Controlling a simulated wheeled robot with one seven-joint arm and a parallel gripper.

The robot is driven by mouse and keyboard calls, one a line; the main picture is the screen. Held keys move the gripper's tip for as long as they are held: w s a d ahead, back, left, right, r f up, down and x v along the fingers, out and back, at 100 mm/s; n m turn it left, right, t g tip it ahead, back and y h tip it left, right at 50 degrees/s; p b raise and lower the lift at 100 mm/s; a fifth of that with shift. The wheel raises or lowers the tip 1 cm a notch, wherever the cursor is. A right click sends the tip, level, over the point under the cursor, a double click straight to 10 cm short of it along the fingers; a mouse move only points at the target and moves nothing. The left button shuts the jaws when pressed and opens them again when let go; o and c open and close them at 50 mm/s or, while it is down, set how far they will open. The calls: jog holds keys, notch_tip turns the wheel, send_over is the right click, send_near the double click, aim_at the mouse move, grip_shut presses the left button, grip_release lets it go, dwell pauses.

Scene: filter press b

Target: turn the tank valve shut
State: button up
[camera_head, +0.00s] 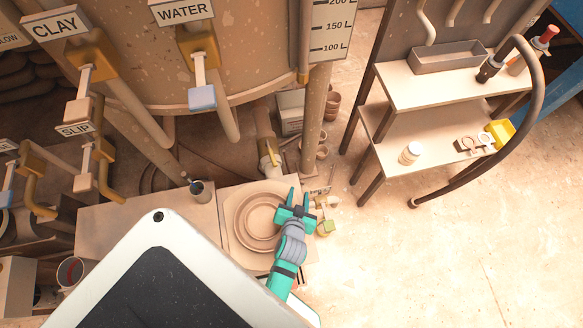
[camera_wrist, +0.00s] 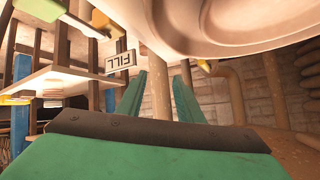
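The big tan tank (camera_head: 240,85) fills the top left of the head view. A valve with a yellow handle (camera_head: 270,157) sits on the pipe low under the tank; the frames do not show whether it is open. Labelled valves hang on the tank's front: CLAY with a pinkish handle (camera_head: 78,110) and WATER with a pale blue handle (camera_head: 201,97). My green gripper (camera_head: 298,197) is open and empty, over the right side of a round plate (camera_head: 245,222), below and right of the yellow handle. Its spread fingers (camera_wrist: 160,95) show in the wrist view with nothing between them.
A small cup (camera_head: 200,190) stands left of the plate. A FILL sign (camera_wrist: 121,62) shows in the wrist view. A shelf bench (camera_head: 420,85) with a curved hose (camera_head: 510,130) stands right. The floor at lower right is clear.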

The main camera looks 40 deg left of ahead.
jog(key=w+a+g, duration=0.1)
jog(key=a, duration=0.2)
jog(key=w+a+f+n+g+y, duration=0.1)
jog(key=a, duration=0.2)
jog(key=w+a+g, duration=0.1)
jog(key=a, duration=0.2)
jog(key=shift+w+a+f+n+y, duration=0.15)
jog(key=shift+w+a+n+y, duration=0.1)
jog(key=shift+a+n+y, duration=0.1)
jog(key=w+a+n+g, duration=0.2)
jog(key=a+n+g, duration=0.15)
jog(key=a, duration=0.45)
jog(key=n+g+h, duration=0.3)
jog(key=g+h, duration=0.2)
jog(key=h, duration=0.1)
send_near(275, 162)
jog(key=f, duration=0.2)
jog(key=s+f, duration=0.1)
jog(key=f, duration=0.2)
jog(key=a+f, duration=0.1)
jog(key=f, duration=0.2)
jog(key=shift+s, duration=0.15)
grip_shut()
